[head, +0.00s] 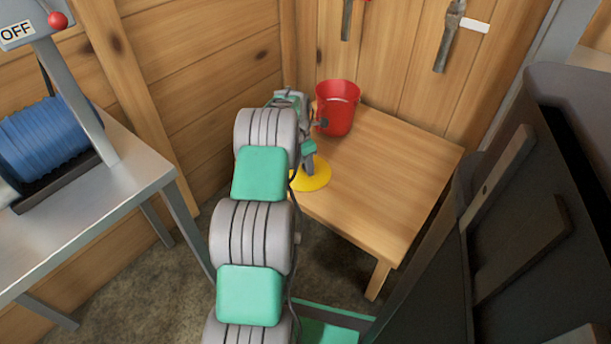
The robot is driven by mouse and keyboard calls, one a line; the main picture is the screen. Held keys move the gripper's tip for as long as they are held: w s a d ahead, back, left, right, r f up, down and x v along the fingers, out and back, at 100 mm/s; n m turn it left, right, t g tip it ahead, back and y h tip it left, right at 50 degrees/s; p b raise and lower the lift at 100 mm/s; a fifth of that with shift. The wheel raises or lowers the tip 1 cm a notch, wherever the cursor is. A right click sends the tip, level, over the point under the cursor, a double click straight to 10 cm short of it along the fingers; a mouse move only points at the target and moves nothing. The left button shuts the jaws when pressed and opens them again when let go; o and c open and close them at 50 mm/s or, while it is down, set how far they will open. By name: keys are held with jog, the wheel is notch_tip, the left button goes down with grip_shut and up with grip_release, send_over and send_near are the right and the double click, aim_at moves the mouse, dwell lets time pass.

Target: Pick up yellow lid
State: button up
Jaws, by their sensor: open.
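The yellow lid (316,180) lies flat near the left edge of a small wooden table (400,185). It is a round disc, and my arm hides part of its left side. My gripper (309,163) is over the lid, at its upper left part, with a green finger seen close to it. My arm hides most of the gripper. The jaws are open. I cannot tell from this view whether a finger touches the lid.
A red bucket (338,108) stands at the back of the table, close to my gripper. A metal bench with a blue roll (50,138) is at the left. A dark cabinet-like body (560,200) is at the right. The table's right half is clear.

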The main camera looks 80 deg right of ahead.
jog(key=shift+r, duration=0.1)
jog(key=shift+s, duration=0.1)
grip_shut()
dwell(0.3)
